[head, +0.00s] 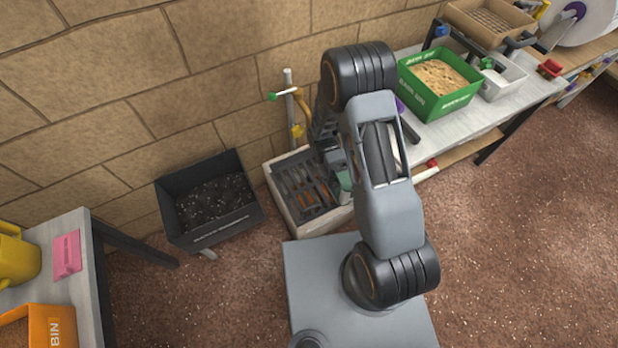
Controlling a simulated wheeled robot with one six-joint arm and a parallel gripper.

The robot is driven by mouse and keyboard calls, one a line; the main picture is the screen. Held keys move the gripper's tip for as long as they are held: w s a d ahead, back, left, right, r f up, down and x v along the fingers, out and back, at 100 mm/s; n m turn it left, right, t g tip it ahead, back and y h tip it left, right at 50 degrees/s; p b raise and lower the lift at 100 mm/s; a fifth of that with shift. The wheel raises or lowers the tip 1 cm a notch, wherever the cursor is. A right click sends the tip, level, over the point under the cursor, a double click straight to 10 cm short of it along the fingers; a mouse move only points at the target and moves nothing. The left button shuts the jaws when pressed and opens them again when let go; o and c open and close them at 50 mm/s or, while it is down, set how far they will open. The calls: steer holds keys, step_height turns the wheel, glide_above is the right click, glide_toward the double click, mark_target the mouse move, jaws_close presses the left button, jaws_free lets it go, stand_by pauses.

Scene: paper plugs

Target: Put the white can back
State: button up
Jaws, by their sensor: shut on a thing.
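My gripper (335,163) is mostly hidden behind my own arm, low over the right side of a pale crate (330,221). It is shut on a small pale green thing (344,180), of which only a part shows beside the arm. I cannot tell whether this is the white can. No clearly white can shows elsewhere in view. The crate stands on the floor against the wall, and a dark divided insert with orange pieces (308,197) lies in it.
A black bin (212,236) with dark granules stands left of the crate. A pipe with valves (290,95) rises behind it. A table with an orange bin (57,326) is at left.

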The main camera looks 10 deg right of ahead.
steer(key=w+a+f+m+t+y+b, duration=0.2)
steer(key=w+a+f+m+y+b, duration=0.2)
steer(key=a+m+y, duration=0.65)
steer(key=w+d+f+m+t+y+b, duration=0.1)
steer(key=w+f+m+t+y+b, duration=0.45)
steer(key=t+y, duration=0.5)
steer(key=w+d+f+m+t+h+b, duration=0.3)
steer(key=w+d+f+m+t+h, duration=0.25)
steer(key=d+m+t, duration=0.4)
steer(key=w+d+f+m+t+h+b, duration=0.4)
steer(key=d+f+m+t, duration=0.25)
steer(key=t, duration=0.55)
steer(key=shift+m+h, duration=0.3)
steer(key=shift+h, duration=0.15)
steer(key=shift+w+a+f+b, duration=0.4)
steer(key=shift+w+f+b, duration=0.65)
steer(key=shift+w+f, duration=0.8)
steer(key=shift+w+a+f+b, duration=0.35)
steer(key=shift+w+f+b, duration=0.85)
steer(key=shift+w, duration=1.2)
steer(key=shift+w+a+f+b, duration=0.4)
steer(key=shift+w+f+b, duration=0.5)
steer(key=shift+w+f, duration=1)
steer(key=shift+w+f+b, duration=0.2)
steer(key=shift+f+b, duration=0.15)
steer(key=shift+f, duration=0.3)
steer(key=shift+w+f+b, duration=0.15)
steer(key=shift+f+b, duration=0.15)
steer(key=shift+f, duration=0.35)
steer(key=shift+f, duration=0.15)
